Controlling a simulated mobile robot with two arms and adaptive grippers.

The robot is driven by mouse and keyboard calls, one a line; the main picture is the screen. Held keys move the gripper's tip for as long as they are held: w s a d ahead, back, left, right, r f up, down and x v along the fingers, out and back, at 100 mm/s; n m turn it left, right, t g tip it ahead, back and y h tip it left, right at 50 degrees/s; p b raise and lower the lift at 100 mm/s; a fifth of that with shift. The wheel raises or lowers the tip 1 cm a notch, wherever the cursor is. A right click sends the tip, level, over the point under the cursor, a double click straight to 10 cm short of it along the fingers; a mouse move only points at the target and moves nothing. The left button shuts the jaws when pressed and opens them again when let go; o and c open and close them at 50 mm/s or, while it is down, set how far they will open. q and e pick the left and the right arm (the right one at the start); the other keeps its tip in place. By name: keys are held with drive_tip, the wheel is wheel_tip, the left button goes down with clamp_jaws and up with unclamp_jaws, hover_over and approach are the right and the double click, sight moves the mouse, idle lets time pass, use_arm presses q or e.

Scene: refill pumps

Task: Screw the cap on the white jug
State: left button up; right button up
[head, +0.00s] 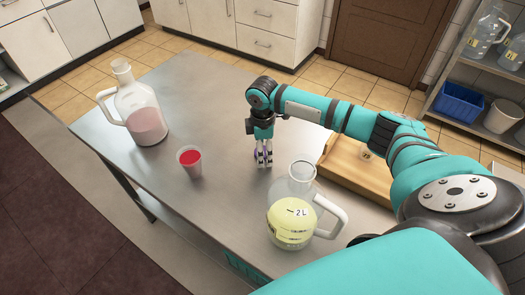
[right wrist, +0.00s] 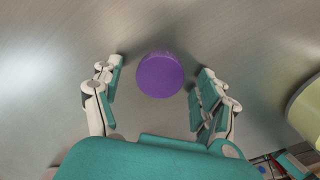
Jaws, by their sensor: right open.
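A purple cap (right wrist: 160,75) lies on the metal table between the two open fingers of my right gripper (right wrist: 158,92), with a gap on both sides. In the head view my right gripper (head: 263,160) points straight down at the table, and only a bit of the purple cap (head: 256,154) shows behind its fingers. A clear jug with a white handle, yellow contents and a "2L" mark (head: 290,222) stands upright at the front, its neck uncapped. A second whitish jug with pink contents (head: 147,125) stands at the left. My left gripper is not in view.
A cup with red contents (head: 190,162) stands between the jugs. A wooden tray (head: 345,177) lies right of my gripper, partly behind my arm. Shelves at the right hold a blue bin (head: 459,104), a white bucket (head: 503,116) and more jugs. The table's back left is clear.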

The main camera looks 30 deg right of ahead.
drive_tip(key=shift+c, duration=0.3)
drive_tip(key=c, duration=0.8)
drive_tip(key=shift+o, duration=0.2)
drive_tip(key=shift+r, duration=0.45)
drive_tip(key=r, duration=0.1)
drive_tip(key=r+b, duration=0.1)
drive_tip(key=shift+s+a+r, duration=0.2)
drive_tip(key=shift+a+r, duration=0.1)
drive_tip(key=s+a, duration=0.3)
drive_tip(key=s+a+r, duration=0.1)
drive_tip(key=s+a, duration=0.3)
drive_tip(key=s+a+b, duration=0.1)
drive_tip(key=s+a, duration=0.2)
drive_tip(key=a, duration=0.1)
drive_tip(key=shift+s+r, duration=0.25)
drive_tip(key=shift+r, duration=0.05)
